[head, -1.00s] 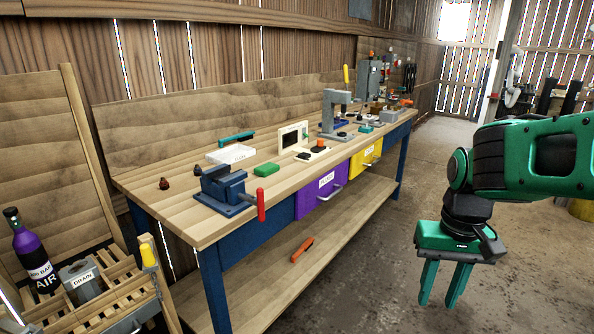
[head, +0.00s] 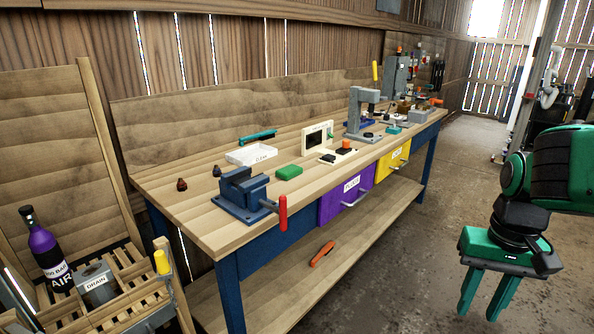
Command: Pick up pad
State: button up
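A flat green block (head: 289,172), the thing that looks most like the pad, lies on the wooden workbench top (head: 205,225). It sits behind and right of the blue vise and in front of a white tray. My gripper (head: 479,314) hangs at the right side of the head view with its green fingers pointing down. The fingers are apart with nothing between them. It is over the floor area, well to the right of the bench and far from the green block.
A blue vise (head: 241,193) with a red handle stands at the bench's near edge. A white tray (head: 251,155), a cream panel (head: 317,136) and a grey press (head: 362,112) stand behind. Purple (head: 345,197) and yellow drawers (head: 392,161) hang below. A wooden rack (head: 120,300) is at left. Floor at right is clear.

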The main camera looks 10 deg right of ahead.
aim_at(286, 173)
jog(key=u, duration=0.05)
jog(key=i, duration=1.45)
jog(key=u, duration=0.05)
